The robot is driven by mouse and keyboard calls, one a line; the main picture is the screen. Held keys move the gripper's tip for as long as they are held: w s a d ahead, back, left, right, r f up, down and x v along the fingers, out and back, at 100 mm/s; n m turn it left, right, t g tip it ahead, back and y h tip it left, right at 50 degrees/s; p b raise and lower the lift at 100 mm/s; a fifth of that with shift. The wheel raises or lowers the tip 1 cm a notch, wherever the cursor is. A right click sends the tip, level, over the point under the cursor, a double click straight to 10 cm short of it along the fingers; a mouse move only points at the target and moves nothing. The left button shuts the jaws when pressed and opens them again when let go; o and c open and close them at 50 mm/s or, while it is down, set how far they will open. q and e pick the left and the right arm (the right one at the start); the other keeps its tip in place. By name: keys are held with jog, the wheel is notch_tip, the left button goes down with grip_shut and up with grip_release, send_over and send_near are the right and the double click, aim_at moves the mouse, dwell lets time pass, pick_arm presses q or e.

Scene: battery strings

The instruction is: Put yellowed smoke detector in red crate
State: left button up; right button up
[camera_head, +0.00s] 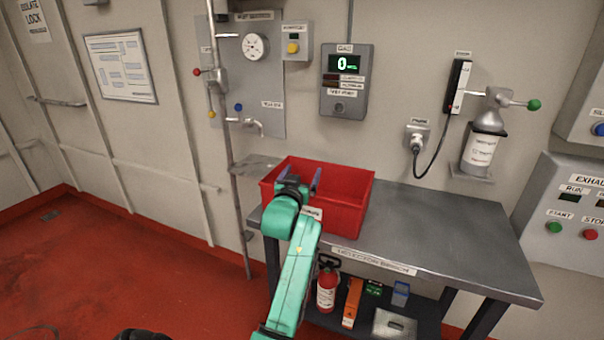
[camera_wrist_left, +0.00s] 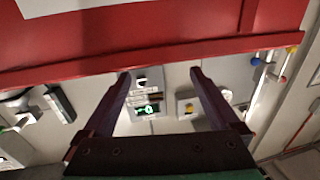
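The red crate (camera_head: 340,218) stands on the left end of the grey workbench. In the left wrist view the crate's red wall and rim (camera_wrist_left: 160,57) cross the upper part. My left gripper (camera_head: 302,180) is over the crate, at its left half. Its two fingers are spread apart with nothing between them, as the left wrist view also shows (camera_wrist_left: 162,78). I see no yellowed smoke detector for certain. A pale flat patch (camera_wrist_left: 62,5) is cut off at the top of the left wrist view; I cannot tell what it is. The crate's floor is mostly hidden.
The grey workbench top (camera_head: 440,235) is bare right of the crate. A fire extinguisher (camera_head: 327,288), an orange item (camera_head: 352,302) and boxes sit on the shelf below. A pipe (camera_head: 228,150) rises left of the crate. The gas panel (camera_head: 346,80) is on the wall behind.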

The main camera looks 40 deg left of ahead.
pick_arm(q)
jog(key=shift+r, duration=0.35)
jog(key=shift+s+d+r+p, duration=0.1)
jog(key=shift+s+r+p, duration=0.05)
jog(key=shift+r+p, duration=0.15)
jog(key=b+v, duration=0.2)
jog(key=v, duration=0.9)
jog(key=shift+s, duration=0.3)
jog(key=shift+d+f, duration=0.1)
jog(key=shift+d, duration=0.05)
